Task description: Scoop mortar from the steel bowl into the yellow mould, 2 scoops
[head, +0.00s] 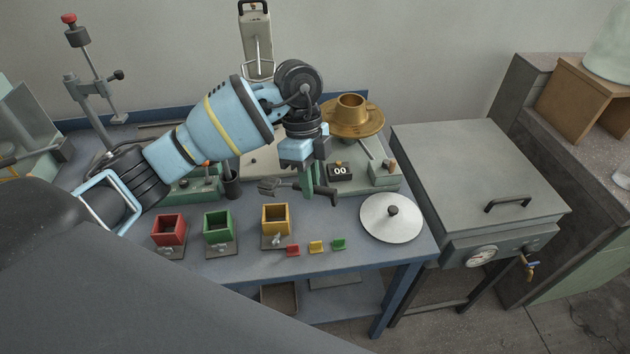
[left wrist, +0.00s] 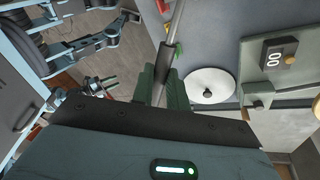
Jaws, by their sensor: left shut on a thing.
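My left gripper (head: 312,188) has green fingers shut on the dark handle of a scoop (head: 268,187). The scoop's grey head points left, just behind and above the yellow mould (head: 276,218) in the head view; I cannot tell whether it holds mortar. In the left wrist view the fingers (left wrist: 165,90) clasp the dark handle, and its metal shaft (left wrist: 177,20) runs up out of the picture. The yellow mould is an open box on the bench. I cannot make out the steel bowl; my arm hides part of the bench.
Red (head: 168,230) and green (head: 218,228) moulds stand left of the yellow one. Small coloured blocks (head: 316,247) lie in front. A knobbed silver disc (head: 392,228) lies right. A brass flow table (head: 352,118) and a display reading 00 (head: 340,171) stand behind.

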